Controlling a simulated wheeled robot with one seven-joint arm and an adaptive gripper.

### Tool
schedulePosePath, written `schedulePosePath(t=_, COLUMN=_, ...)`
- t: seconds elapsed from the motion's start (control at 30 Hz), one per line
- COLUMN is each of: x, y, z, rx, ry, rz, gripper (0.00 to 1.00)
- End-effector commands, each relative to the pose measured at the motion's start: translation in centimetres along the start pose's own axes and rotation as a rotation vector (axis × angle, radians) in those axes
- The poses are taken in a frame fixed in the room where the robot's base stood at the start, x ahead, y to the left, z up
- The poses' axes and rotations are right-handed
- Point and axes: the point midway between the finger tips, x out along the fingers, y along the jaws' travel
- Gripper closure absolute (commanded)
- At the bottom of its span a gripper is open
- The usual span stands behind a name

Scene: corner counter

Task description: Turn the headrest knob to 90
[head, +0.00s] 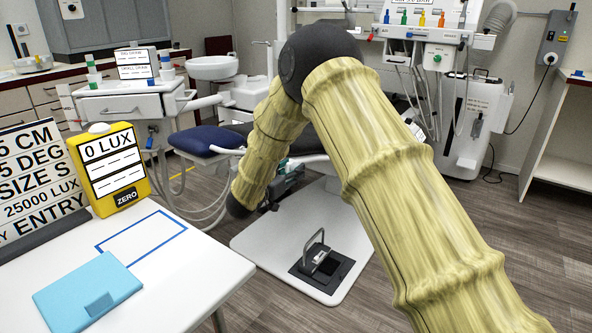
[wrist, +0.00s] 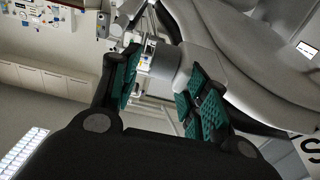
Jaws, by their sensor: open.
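My gripper (wrist: 165,88) is open in the wrist view, its two teal-padded fingers standing apart. A light grey rounded cylinder (wrist: 166,62) shows between and beyond the fingers, joined to the pale chair body (wrist: 235,65). It may be the headrest knob, but I cannot tell, and I can read no scale on it. I cannot tell whether the fingers touch it. In the head view my gripper (head: 284,186) is mostly hidden behind my arm, low beside the dental chair. The chair's blue cushion (head: 205,140) shows to its left; the headrest is not clearly seen there.
A white table (head: 190,265) at front left holds a yellow lux meter (head: 108,168), a sign board (head: 38,185) and a blue folder (head: 88,292). A foot pedal (head: 322,262) sits on the chair's base plate (head: 265,235). A delivery unit (head: 435,45) with hoses stands behind. The floor at right is clear.

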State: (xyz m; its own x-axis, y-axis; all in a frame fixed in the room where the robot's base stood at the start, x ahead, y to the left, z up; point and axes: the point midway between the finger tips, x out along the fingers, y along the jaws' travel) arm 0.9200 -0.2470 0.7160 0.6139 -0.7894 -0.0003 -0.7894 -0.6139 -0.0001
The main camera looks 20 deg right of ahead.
Motion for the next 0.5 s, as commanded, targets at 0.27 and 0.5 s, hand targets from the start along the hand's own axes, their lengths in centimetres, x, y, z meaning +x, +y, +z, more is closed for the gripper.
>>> schedulePosePath(t=0.27, x=2.8, y=0.0, z=0.1, rx=0.001, ry=0.0, rz=-0.001, gripper=0.55)
schedulePosePath(t=0.5, x=3.3, y=0.0, z=0.0, rx=0.0, ry=0.0, rz=-0.001, gripper=0.55)
